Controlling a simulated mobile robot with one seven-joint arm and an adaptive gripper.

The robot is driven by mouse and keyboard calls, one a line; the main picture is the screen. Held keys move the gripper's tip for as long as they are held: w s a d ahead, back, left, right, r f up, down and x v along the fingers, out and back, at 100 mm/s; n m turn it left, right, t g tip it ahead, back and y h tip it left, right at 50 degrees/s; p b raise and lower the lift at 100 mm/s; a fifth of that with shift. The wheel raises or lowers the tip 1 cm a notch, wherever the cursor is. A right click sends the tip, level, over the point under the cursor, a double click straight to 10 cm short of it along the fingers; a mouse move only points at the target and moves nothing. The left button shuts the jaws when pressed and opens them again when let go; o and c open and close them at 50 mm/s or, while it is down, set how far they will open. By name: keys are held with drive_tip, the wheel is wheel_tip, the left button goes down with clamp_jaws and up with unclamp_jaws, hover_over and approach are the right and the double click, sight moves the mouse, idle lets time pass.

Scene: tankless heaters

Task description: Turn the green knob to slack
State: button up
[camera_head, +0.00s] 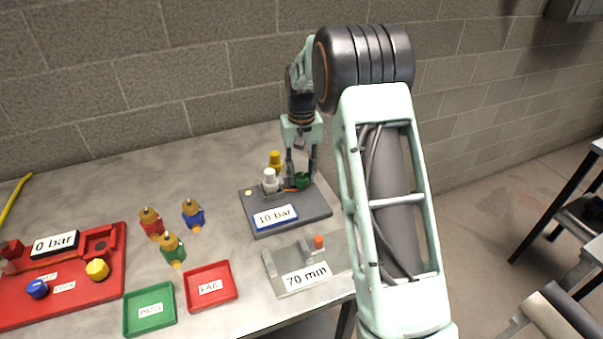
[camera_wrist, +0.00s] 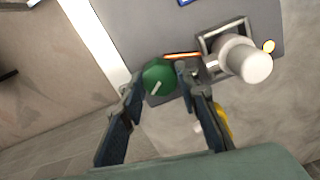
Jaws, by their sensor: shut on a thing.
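The green knob (camera_head: 302,180) sits on the dark grey panel (camera_head: 256,205) labelled "10 bar". My gripper (camera_head: 300,174) reaches down to it from above, and its fingers partly hide it in the head view. In the wrist view the green knob (camera_wrist: 158,76) is round with a short white mark slanting from upper right to lower left. My gripper (camera_wrist: 158,84) has one finger on each side and is shut on the knob. An orange strip (camera_wrist: 182,56) lies beside the knob. No "slack" lettering is legible.
Red, blue and green fittings, a green tray (camera_head: 127,324), a red tray (camera_head: 190,300) and a red "0 bar" panel (camera_head: 113,263) lie left. A grey "70 mm" plate (camera_head: 275,265) is in front.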

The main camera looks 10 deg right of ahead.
sight(301, 176)
drive_tip(key=n, duration=0.5)
drive_tip(key=shift+n+p, duration=0.55)
drive_tip(key=shift+n, duration=1.75)
drive_tip(key=o, duration=1.2)
drive_tip(key=shift+c, duration=0.2)
wheel_tip(301, 176, up, 12)
